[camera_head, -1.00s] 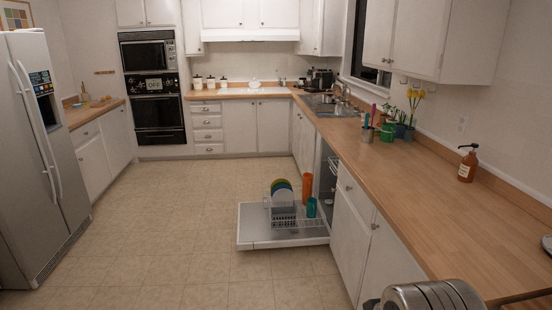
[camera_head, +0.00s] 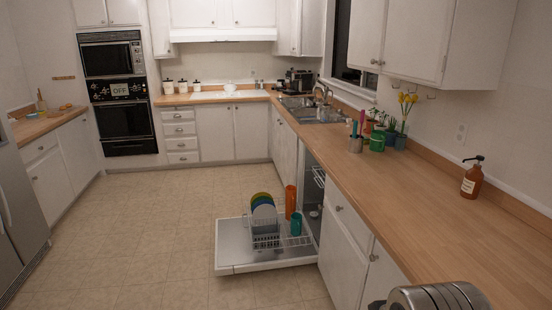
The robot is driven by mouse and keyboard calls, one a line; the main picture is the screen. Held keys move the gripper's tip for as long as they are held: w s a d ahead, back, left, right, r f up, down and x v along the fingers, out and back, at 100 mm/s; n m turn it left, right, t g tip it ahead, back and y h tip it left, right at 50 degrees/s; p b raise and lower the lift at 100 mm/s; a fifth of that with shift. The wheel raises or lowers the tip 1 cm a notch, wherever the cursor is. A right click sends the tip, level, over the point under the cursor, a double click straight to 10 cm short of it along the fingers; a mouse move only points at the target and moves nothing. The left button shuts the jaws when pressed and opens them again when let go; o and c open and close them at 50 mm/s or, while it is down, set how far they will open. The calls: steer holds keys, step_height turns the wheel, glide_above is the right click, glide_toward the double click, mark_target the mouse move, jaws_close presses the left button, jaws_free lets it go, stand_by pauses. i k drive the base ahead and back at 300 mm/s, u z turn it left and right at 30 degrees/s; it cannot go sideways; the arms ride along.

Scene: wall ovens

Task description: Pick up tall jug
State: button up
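A tall orange vessel (camera_head: 291,202) stands upright on the lowered dishwasher door; it may be the tall jug, but it is too small to tell for sure. A shorter teal cup (camera_head: 296,223) stands just in front of it. Both are right of a rack of plates. My gripper is not in view. A grey ribbed part of my own body shows at the bottom right edge, apart from these things.
The open dishwasher door (camera_head: 232,257) juts low into the floor (camera_head: 150,230), which is clear to its left. The plate rack (camera_head: 264,241) stands on it. A long wooden counter (camera_head: 420,200) on the right holds a soap bottle (camera_head: 472,178) and potted plants (camera_head: 378,138).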

mark_target(291, 190)
steer(key=i, duration=2.1)
steer(key=u, duration=0.55)
steer(key=i, duration=1.45)
steer(key=u, duration=0.3)
